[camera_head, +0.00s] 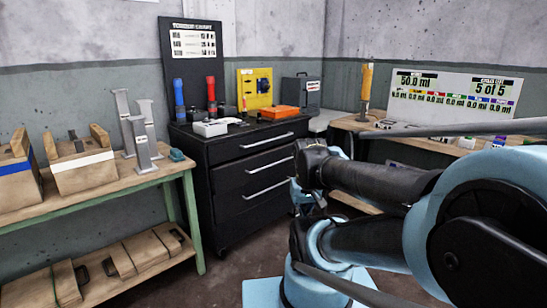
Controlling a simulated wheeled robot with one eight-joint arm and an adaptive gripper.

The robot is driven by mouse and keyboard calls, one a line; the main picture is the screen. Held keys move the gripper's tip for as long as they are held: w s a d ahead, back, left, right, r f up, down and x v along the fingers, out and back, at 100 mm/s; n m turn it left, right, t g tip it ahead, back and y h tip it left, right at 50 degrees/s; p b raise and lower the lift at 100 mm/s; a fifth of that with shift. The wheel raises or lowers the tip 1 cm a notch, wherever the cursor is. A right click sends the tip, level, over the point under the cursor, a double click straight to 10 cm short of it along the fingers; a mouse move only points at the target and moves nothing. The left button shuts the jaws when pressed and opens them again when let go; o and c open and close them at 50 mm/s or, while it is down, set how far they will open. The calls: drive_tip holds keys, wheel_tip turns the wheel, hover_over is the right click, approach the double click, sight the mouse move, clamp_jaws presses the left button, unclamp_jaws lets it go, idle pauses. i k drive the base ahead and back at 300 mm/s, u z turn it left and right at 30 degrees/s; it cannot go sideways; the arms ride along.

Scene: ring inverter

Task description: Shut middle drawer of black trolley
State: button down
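The black trolley (225,212) stands against the wall in the middle of the view. Its stacked drawers have silver bar handles. The middle drawer (235,181) has its front and handle (270,166) showing, with its right end close to my arm in the picture. I cannot tell from this angle how far out it stands. My gripper (305,200) appears as a dark shape at the end of my arm, in front of the trolley's right side. Its fingers are too small and overlapped to read. I cannot tell whether it touches the trolley.
A green-legged wooden bench (110,186) with boxes and grey stands is left of the trolley. Torches, an orange case (279,112) and a yellow board stand on the trolley top. Another bench (352,124) is behind my arm. Floor (228,266) is clear before the trolley.

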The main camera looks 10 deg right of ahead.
sight(224, 177)
drive_tip(key=i, duration=1)
